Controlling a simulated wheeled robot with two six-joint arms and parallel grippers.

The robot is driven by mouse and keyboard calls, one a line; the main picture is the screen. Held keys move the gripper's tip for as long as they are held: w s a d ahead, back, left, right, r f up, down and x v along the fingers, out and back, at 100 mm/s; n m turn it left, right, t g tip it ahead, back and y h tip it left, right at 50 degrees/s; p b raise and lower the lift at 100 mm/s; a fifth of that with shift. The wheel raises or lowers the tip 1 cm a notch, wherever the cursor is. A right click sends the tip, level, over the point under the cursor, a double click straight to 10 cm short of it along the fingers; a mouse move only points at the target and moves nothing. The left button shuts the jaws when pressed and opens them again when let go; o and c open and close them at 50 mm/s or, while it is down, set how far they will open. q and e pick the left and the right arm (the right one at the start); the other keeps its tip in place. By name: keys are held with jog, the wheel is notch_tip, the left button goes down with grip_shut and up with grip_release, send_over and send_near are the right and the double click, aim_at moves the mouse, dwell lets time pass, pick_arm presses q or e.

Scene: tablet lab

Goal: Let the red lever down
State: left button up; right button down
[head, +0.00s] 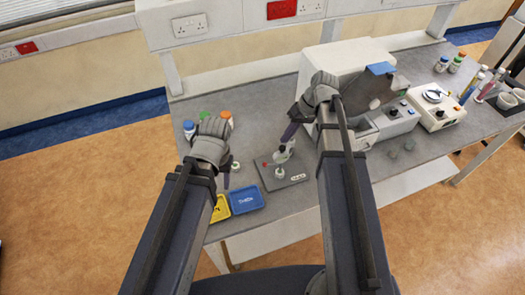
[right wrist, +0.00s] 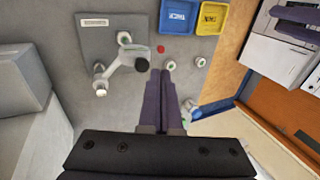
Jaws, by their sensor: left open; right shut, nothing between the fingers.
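A small press with a white arm (right wrist: 125,60) and a black knob (right wrist: 142,65) stands on a grey base plate (right wrist: 85,42); it also shows in the head view (head: 283,153). A small red round piece (right wrist: 161,49) shows beside the plate's corner, and in the head view (head: 265,163). I cannot tell how it joins the press. My right gripper (right wrist: 163,73) is shut and empty, its tips just below the red piece in the wrist picture and close to the black knob. My left gripper (head: 227,184) is open and empty, left of the plate.
A blue tray (right wrist: 179,17) and a yellow tray (right wrist: 211,18) lie by the plate. Two white round pieces (right wrist: 171,65) (right wrist: 200,61) are near the right fingertips. Capped bottles (head: 190,128) stand behind the left gripper. A large white machine (head: 345,60) stands to the right.

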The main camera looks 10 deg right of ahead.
aim_at(266, 164)
jog(key=shift+w+d+r, duration=0.15)
jog(key=shift+w+r, duration=0.1)
jog(key=shift+r, duration=0.1)
jog(key=shift+f, duration=0.1)
jog(key=b+x, duration=1.2)
jog(key=x, duration=0.1)
jog(key=shift+a+f+b, duration=0.3)
jog(key=shift+b, duration=0.05)
jog(key=shift+a, duration=0.1)
